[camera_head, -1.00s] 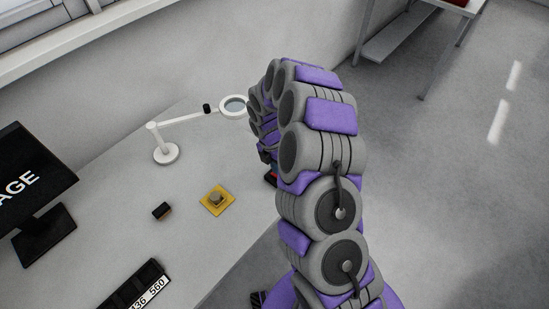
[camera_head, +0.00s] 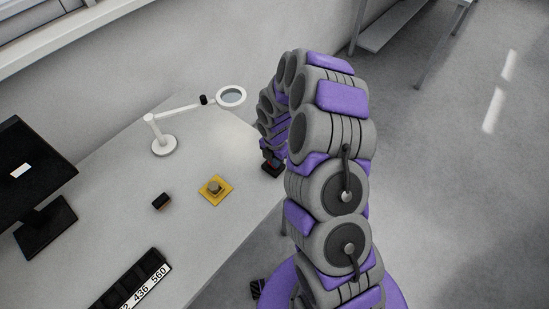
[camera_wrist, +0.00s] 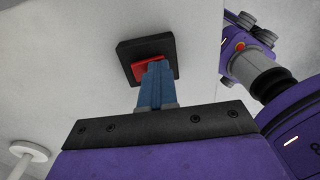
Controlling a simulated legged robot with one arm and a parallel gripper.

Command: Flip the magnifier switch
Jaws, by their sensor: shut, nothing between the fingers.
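The magnifier (camera_head: 231,97) is a white round lens ring on a jointed white arm with a round base (camera_head: 164,146), on the table. The switch, a black square box with a red rocker, lies near the table's right edge in the head view (camera_head: 270,172). The wrist view shows its black housing (camera_wrist: 128,50) and red rocker (camera_wrist: 139,68). My gripper (camera_wrist: 154,68) has its blue fingers together, with the tips over the red rocker and overlapping it in view. I cannot tell whether they touch it. My arm hides part of the gripper in the head view.
A yellow square plate with a round part (camera_head: 215,190), a small black-and-brown block (camera_head: 161,201) and a black numbered tray (camera_head: 133,283) lie on the table (camera_head: 190,240). A monitor (camera_head: 30,170) stands at left. Open floor lies to the right.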

